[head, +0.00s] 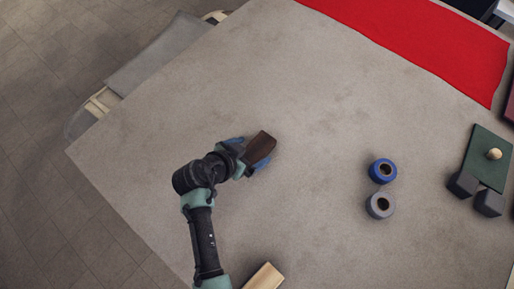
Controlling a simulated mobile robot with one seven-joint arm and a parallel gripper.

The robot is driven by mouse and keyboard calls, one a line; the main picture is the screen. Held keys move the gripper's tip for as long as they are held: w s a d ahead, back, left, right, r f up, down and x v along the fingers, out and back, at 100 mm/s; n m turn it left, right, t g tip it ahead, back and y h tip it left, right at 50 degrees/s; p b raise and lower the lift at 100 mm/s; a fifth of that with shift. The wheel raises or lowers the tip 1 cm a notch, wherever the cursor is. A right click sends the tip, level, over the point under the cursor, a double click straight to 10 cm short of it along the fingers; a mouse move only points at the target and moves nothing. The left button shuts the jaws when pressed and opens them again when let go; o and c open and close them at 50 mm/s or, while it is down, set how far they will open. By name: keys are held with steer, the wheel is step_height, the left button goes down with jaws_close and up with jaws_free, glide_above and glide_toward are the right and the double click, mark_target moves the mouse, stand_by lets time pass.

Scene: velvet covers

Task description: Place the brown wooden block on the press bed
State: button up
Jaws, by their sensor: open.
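The jaws are open; from this high angle I cannot tell whether a finger touches the block. The block's near end is partly hidden by my gripper. A dark green board (479,151) with a round wooden knob (494,154) lies at the right edge. I cannot tell whether this is the press bed.
A blue roll (382,171) and a grey roll (380,206) stand right of centre. Dark grey blocks (463,184) sit by the green board. Red cloth (430,45) covers the far right. A pale wood piece (264,277) lies near the bottom. The table's middle is clear.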

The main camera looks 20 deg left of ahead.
mark_target(259, 146)
steer(key=shift+p+x, duration=0.5)
steer(key=shift+x, duration=1.8)
steer(key=shift+w+r, duration=0.1)
steer(key=shift+w, duration=0.05)
steer(key=shift+c, duration=0.3)
steer(key=c, duration=1.4)
jaws_close()
steer(key=shift+r, duration=0.15)
